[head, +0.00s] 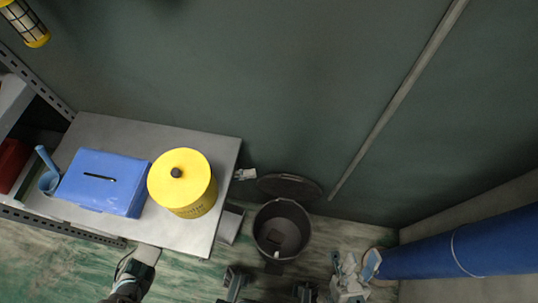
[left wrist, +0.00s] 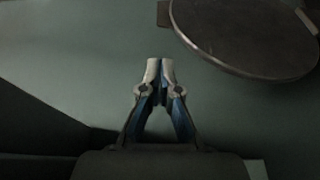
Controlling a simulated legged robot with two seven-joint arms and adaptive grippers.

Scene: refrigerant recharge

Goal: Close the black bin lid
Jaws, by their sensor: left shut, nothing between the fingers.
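The black bin (head: 262,236) stands on the floor right of the metal table, its mouth open to the head view. Its round dark lid (head: 290,186) is swung up and back toward the wall, behind the bin. My left gripper (head: 247,174) is shut and empty just left of the lid, its arm largely hidden by the table. In the left wrist view the shut fingertips (left wrist: 161,64) point toward the wall, and the lid (left wrist: 250,35) is at upper right, apart from them in the picture. My right gripper (head: 350,272) is right of the bin; its finger opening is unclear.
The metal table (head: 190,236) carries a blue box (head: 105,182) and a yellow canister (head: 182,183). A grey box-like object (head: 230,223) is between table and bin. A large blue cylinder (head: 465,246) lies at right. A pole (head: 395,105) leans along the wall.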

